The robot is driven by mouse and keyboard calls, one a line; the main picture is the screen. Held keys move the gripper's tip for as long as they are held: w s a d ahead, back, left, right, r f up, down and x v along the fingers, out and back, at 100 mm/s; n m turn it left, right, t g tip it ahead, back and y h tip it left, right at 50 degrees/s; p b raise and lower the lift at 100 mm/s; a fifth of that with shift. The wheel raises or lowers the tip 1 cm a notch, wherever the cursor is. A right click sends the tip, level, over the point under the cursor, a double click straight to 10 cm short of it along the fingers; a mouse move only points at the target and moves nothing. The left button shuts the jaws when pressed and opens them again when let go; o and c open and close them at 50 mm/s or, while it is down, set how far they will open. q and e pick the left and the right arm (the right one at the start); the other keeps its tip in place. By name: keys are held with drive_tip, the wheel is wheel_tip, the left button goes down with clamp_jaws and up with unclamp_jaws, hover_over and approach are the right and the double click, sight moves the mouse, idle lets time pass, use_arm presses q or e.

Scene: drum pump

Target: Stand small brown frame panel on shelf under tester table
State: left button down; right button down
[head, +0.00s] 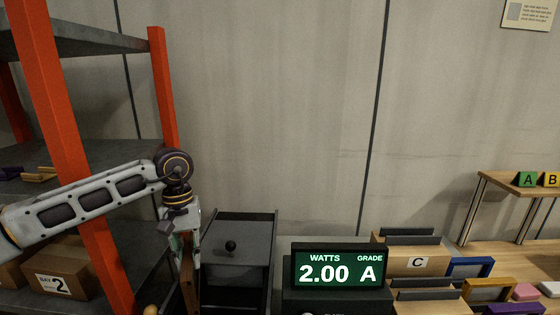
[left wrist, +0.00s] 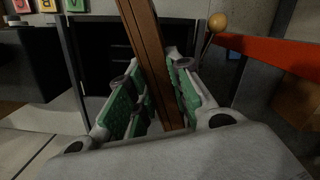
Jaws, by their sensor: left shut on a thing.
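My left gripper (head: 184,256) points downward, between the orange rack post and a dark grey open-fronted stand (head: 240,238). It is shut on a narrow brown panel (head: 187,287), seen nearly edge-on. In the left wrist view the brown panel (left wrist: 150,55) stands slightly tilted between the green finger pads (left wrist: 155,105). A dark open unit (left wrist: 110,55) lies behind it. The tester display (head: 338,267) reads 2.00 watts, grade A. I cannot tell which surface is the shelf under the tester table. My right gripper is not in view.
An orange-post rack (head: 75,160) with grey shelves and a cardboard box marked 2 (head: 60,282) is at left. Box C (head: 418,262) and several coloured frames crowd the right. A wooden bench (head: 520,250) is beyond.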

use_arm(q)
drive_tip(key=shift+a+m, duration=0.1)
drive_tip(key=shift+m, duration=1)
drive_tip(key=shift+a+r+m+y, duration=0.15)
drive_tip(key=shift+a+m, duration=0.1)
drive_tip(key=shift+m, duration=0.75)
drive_tip(key=shift+a+m+y, duration=0.15)
drive_tip(key=shift+a+m, duration=0.05)
drive_tip(key=shift+m, duration=0.8)
drive_tip(key=shift+d+m, duration=0.3)
drive_tip(key=shift+d, duration=0.3)
